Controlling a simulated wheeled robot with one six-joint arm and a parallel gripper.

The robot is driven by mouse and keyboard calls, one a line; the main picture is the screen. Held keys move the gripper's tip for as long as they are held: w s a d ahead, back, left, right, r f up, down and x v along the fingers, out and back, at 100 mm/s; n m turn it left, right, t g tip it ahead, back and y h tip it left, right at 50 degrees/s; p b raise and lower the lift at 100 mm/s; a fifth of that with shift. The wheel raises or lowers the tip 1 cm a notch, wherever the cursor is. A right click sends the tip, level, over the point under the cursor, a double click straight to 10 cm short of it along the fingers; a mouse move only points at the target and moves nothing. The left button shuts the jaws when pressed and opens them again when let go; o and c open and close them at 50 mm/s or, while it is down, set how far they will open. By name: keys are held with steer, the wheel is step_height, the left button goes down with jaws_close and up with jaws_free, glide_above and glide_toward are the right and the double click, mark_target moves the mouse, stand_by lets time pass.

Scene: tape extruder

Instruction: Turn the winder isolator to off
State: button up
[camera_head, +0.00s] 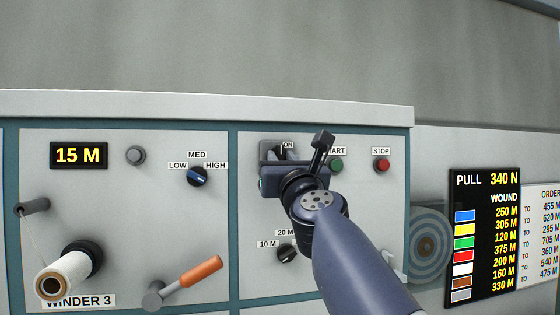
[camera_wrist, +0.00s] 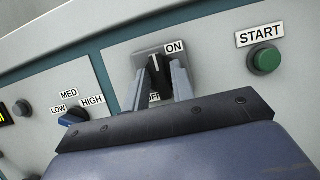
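The winder isolator is a black handle (camera_wrist: 157,76) on a grey plate (camera_wrist: 144,58), below and left of the ON label (camera_wrist: 174,48). A partly hidden OFF label (camera_wrist: 154,96) shows lower down between the fingers. In the head view the isolator plate (camera_head: 265,150) shows just above my gripper, which hides its lower part. My gripper (camera_wrist: 159,80) is at the isolator, with one finger on each side of the handle. The fingertips look close against the handle, but I cannot tell whether they press on it. The handle stands roughly upright in the wrist view.
A green START button (camera_head: 336,165) and a red STOP button (camera_head: 382,166) lie to the right. A LOW/MED/HIGH knob (camera_head: 198,176) is on the left panel, above an orange-handled lever (camera_head: 200,270). A metre selector knob (camera_head: 287,253) sits below my gripper, beside my arm.

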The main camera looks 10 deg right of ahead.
jaws_close()
steer(key=shift+n, duration=0.5)
steer(key=n+y, duration=0.2)
steer(key=n, duration=0.1)
steer(key=n+g+y+b, duration=0.1)
steer(key=n, duration=0.3)
steer(key=n+y+b, duration=0.1)
steer(key=n+y, duration=0.1)
steer(key=n, duration=0.1)
steer(key=shift+d+g+y, duration=0.15)
steer(key=shift+g+y, duration=0.15)
steer(key=shift+g, duration=0.1)
steer(key=n+g+p, duration=0.1)
steer(key=n, duration=0.2)
steer(key=n+g+y+p, duration=0.1)
steer(key=n, duration=0.3)
steer(key=shift+r, duration=0.2)
steer(key=shift+n+g+p, duration=1)
steer(key=shift+n+p, duration=0.25)
steer(key=shift+n, duration=0.95)
steer(key=shift+f, duration=0.1)
steer(key=shift+o, duration=1.4)
jaws_free()
